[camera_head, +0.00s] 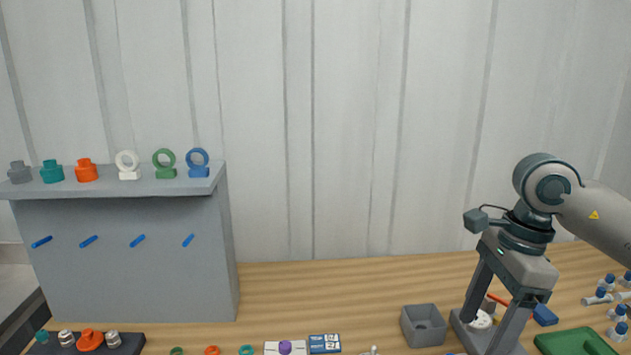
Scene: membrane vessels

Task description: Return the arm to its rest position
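My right gripper (487,334) comes in from the right, pointing down over the right part of the wooden table (330,290). Its two fingers are spread apart. A white round piece on a grey base (480,321) shows between and behind the fingers, partly hidden by them; I cannot tell whether the fingers touch it. A thin red part (497,299) also shows between the fingers. My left arm and gripper are not in view.
A grey open box (424,325) stands left of the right gripper. A green tray (575,342) and several blue-capped vials (617,313) are to its right, near a blue block (544,315). A grey shelf unit (130,260) with coloured fittings stands left. The table's back middle is clear.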

